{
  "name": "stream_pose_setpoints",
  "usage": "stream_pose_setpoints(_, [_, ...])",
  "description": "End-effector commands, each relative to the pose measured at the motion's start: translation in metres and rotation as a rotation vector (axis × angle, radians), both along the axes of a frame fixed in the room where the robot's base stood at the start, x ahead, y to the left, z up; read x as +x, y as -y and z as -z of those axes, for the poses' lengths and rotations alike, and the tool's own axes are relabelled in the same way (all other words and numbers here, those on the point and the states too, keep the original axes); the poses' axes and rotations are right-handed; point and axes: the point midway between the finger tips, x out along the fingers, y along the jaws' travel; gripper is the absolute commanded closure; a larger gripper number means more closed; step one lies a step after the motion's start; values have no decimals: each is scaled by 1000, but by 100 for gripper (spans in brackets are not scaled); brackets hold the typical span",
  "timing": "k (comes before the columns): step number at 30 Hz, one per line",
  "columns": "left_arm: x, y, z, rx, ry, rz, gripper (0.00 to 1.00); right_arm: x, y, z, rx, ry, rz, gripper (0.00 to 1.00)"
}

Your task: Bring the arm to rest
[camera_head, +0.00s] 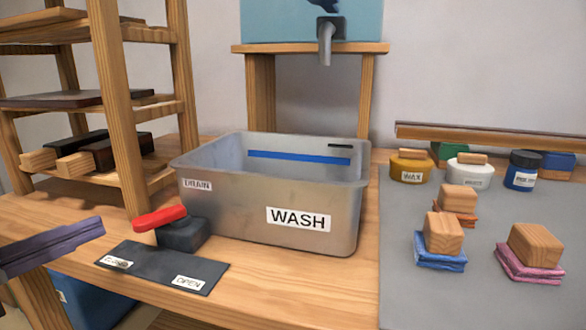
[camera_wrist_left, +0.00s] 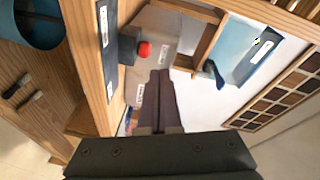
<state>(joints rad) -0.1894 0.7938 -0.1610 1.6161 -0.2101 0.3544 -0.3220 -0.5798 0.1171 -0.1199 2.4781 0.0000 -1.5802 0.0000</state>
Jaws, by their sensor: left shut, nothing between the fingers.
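My left gripper (camera_head: 98,226) comes in from the left edge in the head view, with its dark fingers together and empty. It is left of the red lever handle (camera_head: 160,217) and apart from it. In the left wrist view the closed fingers (camera_wrist_left: 160,75) point up the picture, with nothing between them. The red handle (camera_wrist_left: 144,50) shows there beyond and left of the fingertips. My right gripper is in neither view.
A grey wash bin (camera_head: 235,215) stands mid-table behind the dark labelled plate (camera_head: 150,268). A wooden rack (camera_head: 118,110) stands at left. A tap (camera_head: 325,45) is behind the bin. Jars (camera_head: 410,168) and wooden blocks on cloths (camera_head: 443,235) sit on the grey mat (camera_head: 405,300) at right.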

Motion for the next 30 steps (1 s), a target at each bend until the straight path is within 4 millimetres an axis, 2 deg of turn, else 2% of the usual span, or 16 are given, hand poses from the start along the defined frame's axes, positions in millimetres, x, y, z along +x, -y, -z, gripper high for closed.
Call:
stream_pose_setpoints(1, [-2,9,-37,-79,-76,-87,100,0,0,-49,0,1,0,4])
stream_pose_setpoints(5, [-18,18,-57,-252,-312,-330,100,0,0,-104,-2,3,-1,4])
stream_pose_setpoints(9, [-60,31,-81,-424,-597,-574,100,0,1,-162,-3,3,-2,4])
stream_pose_setpoints(12, [-100,43,-99,-521,-797,-723,100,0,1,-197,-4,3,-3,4])
stream_pose_setpoints(17, [-165,64,-134,-626,-1081,-911,100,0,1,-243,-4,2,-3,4])
stream_pose_setpoints(21, [-223,84,-176,-686,-1310,-1042,100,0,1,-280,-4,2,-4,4])
stream_pose_setpoints(26, [-221,81,-225,-674,-1304,-1043,100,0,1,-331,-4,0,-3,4])
stream_pose_setpoints(30, [-221,81,-277,-672,-1302,-1042,100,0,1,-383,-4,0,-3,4])
